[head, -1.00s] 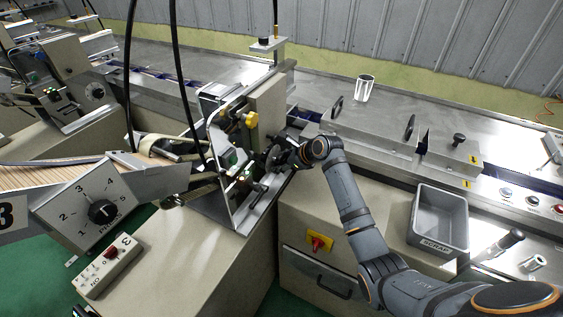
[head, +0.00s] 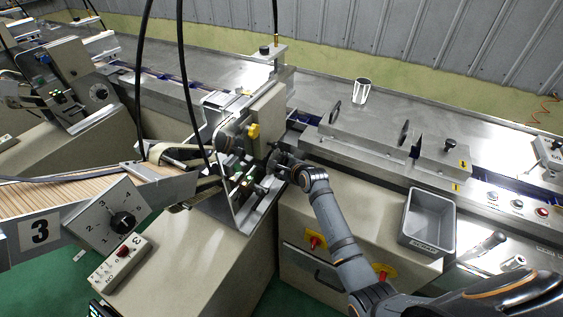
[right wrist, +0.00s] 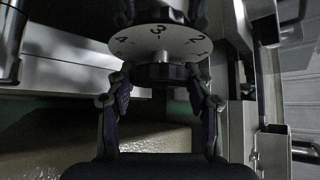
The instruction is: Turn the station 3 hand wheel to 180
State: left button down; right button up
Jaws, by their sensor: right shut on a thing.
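In the right wrist view a white dial disc (right wrist: 158,42) shows the numbers 4, 3, 2 and 1, with 3 near the middle. A dark round knob (right wrist: 160,73) sits in front of the disc. The right gripper's fingers (right wrist: 160,14) reach past both sides of the disc and are shut on the dark wheel part behind it. My left gripper is in no view.
A selector panel (head: 103,219) and a switch box (head: 121,262) are at the left. A yellow knob (head: 253,131) is just above the right gripper. A grey scrap bin (head: 428,220), a metal cup (head: 361,91) and a steel guide block (head: 385,150) are to the right.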

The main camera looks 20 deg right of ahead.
jog(key=shift+t, duration=0.3)
jog(key=shift+n, duration=0.3)
jog(key=o, duration=1.2)
jog(key=shift+f, duration=0.1)
jog(key=v, duration=1.2)
jog(key=shift+s+a, duration=0.1)
jog(key=shift+a, duration=0.15)
